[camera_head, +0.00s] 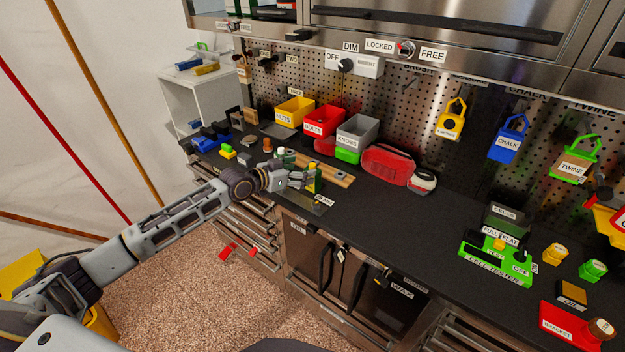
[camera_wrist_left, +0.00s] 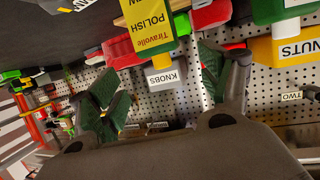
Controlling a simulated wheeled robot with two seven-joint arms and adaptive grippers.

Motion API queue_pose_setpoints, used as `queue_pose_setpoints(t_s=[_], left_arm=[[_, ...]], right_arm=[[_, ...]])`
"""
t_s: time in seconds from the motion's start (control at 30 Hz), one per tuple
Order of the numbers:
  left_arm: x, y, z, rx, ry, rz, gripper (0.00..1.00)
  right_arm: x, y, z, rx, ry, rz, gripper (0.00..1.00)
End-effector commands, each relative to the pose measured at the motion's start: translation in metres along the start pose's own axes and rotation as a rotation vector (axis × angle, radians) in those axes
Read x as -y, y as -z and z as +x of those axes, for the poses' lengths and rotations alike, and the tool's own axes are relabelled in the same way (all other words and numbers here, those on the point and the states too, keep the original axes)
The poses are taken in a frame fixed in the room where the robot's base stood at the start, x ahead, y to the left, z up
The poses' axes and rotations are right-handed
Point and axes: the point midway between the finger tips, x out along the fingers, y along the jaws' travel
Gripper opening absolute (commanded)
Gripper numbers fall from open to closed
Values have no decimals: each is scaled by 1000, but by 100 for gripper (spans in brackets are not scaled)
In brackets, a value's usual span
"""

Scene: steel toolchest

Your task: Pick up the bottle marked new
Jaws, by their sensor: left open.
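A bottle with a yellow label (camera_head: 312,180) stands near the front edge of the black worktop in the head view. Another dark green bottle (camera_head: 287,157) stands just behind the gripper. My right gripper is out of view.
A wooden board (camera_head: 335,174) lies behind the bottle. Yellow nuts (camera_head: 294,110), red bolts (camera_head: 323,120) and grey knobs (camera_head: 357,132) bins stand behind, with a red case (camera_head: 385,165) to the right. The worktop (camera_head: 410,215) is clear up to the green cell tester (camera_head: 495,262).

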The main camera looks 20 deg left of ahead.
Motion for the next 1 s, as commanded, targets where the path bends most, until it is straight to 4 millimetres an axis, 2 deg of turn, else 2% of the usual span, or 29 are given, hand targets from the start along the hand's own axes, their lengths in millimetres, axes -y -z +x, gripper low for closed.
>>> queue_pose_setpoints(t_s=[0.6, 1.0], left_arm=[[2, -3, 45, -1, 0, -1, 78], [2, -4, 50, 0, -1, 0, 78]], right_arm=[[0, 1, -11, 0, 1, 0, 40], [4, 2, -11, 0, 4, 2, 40]])
